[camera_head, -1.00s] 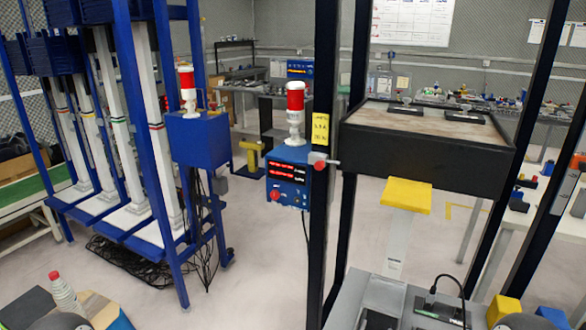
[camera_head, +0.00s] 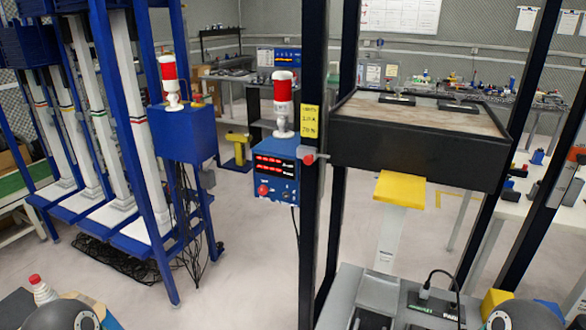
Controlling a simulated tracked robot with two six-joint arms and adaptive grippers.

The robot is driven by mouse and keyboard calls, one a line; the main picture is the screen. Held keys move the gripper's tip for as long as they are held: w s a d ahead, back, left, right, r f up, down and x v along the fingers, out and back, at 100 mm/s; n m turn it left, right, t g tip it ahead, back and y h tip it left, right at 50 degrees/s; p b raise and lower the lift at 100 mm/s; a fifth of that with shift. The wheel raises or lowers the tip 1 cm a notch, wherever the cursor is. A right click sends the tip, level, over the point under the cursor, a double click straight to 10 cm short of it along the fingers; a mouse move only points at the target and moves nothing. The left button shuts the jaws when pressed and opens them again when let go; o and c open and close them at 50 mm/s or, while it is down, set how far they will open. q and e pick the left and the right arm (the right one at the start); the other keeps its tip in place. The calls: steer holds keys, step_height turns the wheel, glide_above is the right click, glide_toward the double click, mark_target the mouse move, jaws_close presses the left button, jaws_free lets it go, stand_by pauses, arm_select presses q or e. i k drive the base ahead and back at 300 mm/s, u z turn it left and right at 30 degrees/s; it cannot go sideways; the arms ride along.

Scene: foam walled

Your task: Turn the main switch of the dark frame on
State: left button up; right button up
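The dark frame (camera_head: 313,230) stands upright right of centre in the head view. A blue control box (camera_head: 276,175) with red digital displays sits at the left of its front post. A red knob (camera_head: 263,190) is at the box's lower left. Another red knob (camera_head: 308,159) sits on a grey fitting at the post, under a yellow label (camera_head: 309,122). I cannot tell which knob is the main switch, or its position. A red and white beacon (camera_head: 283,104) stands on the box. Neither gripper is in view; only rounded dark parts of my arms show at the bottom corners.
A blue frame (camera_head: 140,150) with white columns and its own blue box (camera_head: 184,138) stands at left. The dark frame carries a black tray-like box (camera_head: 415,150) and a yellow pad (camera_head: 400,187). Black cables lie under the blue frame. Pale floor between the frames is clear.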

mark_target(262, 189)
steer(key=k, duration=1.25)
steer(key=u, duration=0.35)
steer(key=i, duration=0.65)
steer(key=u, duration=0.55)
steer(key=i, duration=1.05)
steer(key=z, duration=0.55)
